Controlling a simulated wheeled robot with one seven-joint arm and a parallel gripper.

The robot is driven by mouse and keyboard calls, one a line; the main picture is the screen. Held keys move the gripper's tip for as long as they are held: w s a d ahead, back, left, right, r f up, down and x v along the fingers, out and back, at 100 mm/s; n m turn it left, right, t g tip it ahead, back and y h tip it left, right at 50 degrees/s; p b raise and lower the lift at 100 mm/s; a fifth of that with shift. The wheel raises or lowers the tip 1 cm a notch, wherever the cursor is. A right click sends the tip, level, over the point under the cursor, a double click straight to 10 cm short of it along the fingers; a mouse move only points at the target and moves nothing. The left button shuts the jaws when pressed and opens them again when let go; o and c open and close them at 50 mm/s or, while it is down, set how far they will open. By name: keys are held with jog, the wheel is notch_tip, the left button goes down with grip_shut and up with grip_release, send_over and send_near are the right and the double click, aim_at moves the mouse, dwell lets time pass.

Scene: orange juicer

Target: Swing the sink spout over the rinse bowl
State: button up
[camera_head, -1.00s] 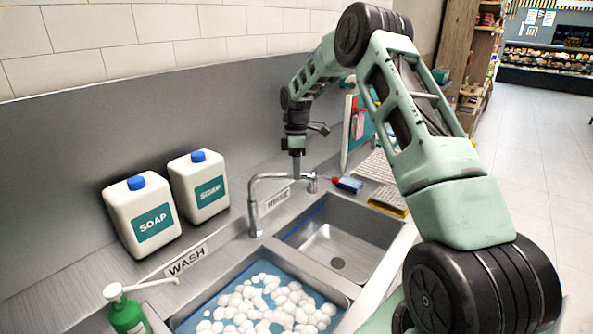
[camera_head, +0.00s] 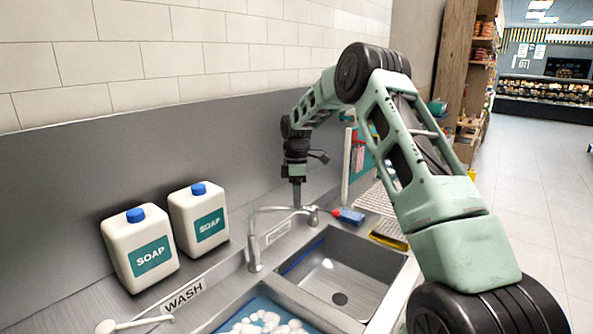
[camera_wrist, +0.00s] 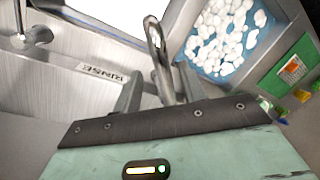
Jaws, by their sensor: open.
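The metal sink spout (camera_head: 272,210) rises from the counter between the two bowls and bends over to the right, toward the back edge of the rinse bowl (camera_head: 372,254). My gripper (camera_head: 297,206) points down at the horizontal part of the spout, near its right end. In the wrist view, the curved spout (camera_wrist: 157,50) shows between the two open fingers of my gripper (camera_wrist: 160,92). I cannot tell whether either finger touches it. The rinse bowl is an empty metal basin with a dark drain.
The wash bowl (camera_head: 218,327) holds blue water and white foam; it also shows in the wrist view (camera_wrist: 235,68). Two white soap jugs (camera_head: 140,250) (camera_head: 198,218) stand at the left. A blue and red item (camera_head: 350,216) lies behind the rinse bowl.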

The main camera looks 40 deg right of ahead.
notch_tip(320, 180, up, 16)
jog(key=w+d+b, duration=0.2)
jog(key=shift+w+f+b, duration=0.15)
jog(key=shift+w+b, duration=0.05)
jog(key=shift+b, duration=0.1)
dwell(0.3)
